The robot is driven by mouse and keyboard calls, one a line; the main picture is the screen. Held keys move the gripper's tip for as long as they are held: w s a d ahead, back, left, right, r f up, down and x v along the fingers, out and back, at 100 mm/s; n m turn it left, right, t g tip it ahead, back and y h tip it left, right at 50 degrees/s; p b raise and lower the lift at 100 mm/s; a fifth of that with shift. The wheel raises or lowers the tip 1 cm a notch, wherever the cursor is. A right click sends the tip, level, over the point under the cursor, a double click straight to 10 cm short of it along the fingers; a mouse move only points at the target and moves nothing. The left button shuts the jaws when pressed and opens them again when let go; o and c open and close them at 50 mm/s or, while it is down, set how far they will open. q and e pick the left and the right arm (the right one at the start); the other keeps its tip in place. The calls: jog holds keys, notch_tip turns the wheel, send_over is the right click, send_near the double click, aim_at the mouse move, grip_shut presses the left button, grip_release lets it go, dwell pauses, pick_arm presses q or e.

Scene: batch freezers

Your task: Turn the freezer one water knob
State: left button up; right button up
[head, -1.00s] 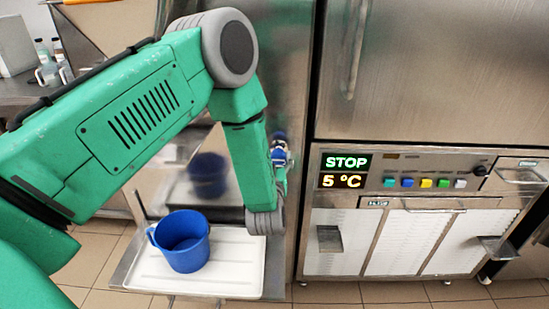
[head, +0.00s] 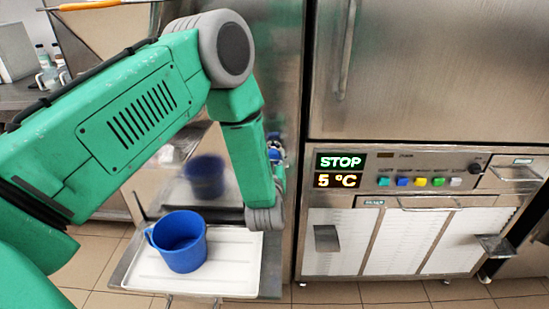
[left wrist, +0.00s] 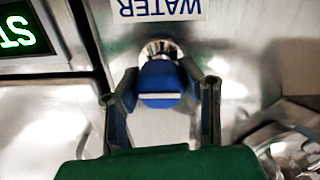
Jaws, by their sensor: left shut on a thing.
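The blue water knob (left wrist: 161,84) sits on the metal panel under a WATER label (left wrist: 157,8), which appears upside down in the left wrist view. My left gripper (left wrist: 164,92) has one finger on each side of the knob and is shut on it. A small blue part of the knob shows beside my arm in the head view (head: 275,151). My left arm hides most of the gripper there. My right gripper is in neither view.
A blue mug (head: 179,243) stands on a white tray (head: 225,282) below my left forearm. To the right is a freezer front with a display (head: 339,170) reading STOP and 5 °C, several coloured buttons and protruding handles (head: 494,246).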

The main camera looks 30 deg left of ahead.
pick_arm(q)
jog(key=shift+a+f+n, duration=0.1)
jog(key=shift+n, duration=1)
jog(key=n+b, duration=0.2)
jog(key=n, duration=0.2)
jog(key=shift+n, duration=0.3)
jog(key=n+b, duration=0.2)
jog(key=n, duration=0.3)
jog(key=shift+f+n, duration=0.1)
jog(key=shift+n, duration=0.3)
jog(key=shift+s, duration=0.1)
jog(key=o, duration=1.1)
jog(key=shift+c, duration=0.2)
jog(key=shift+o, duration=0.6)
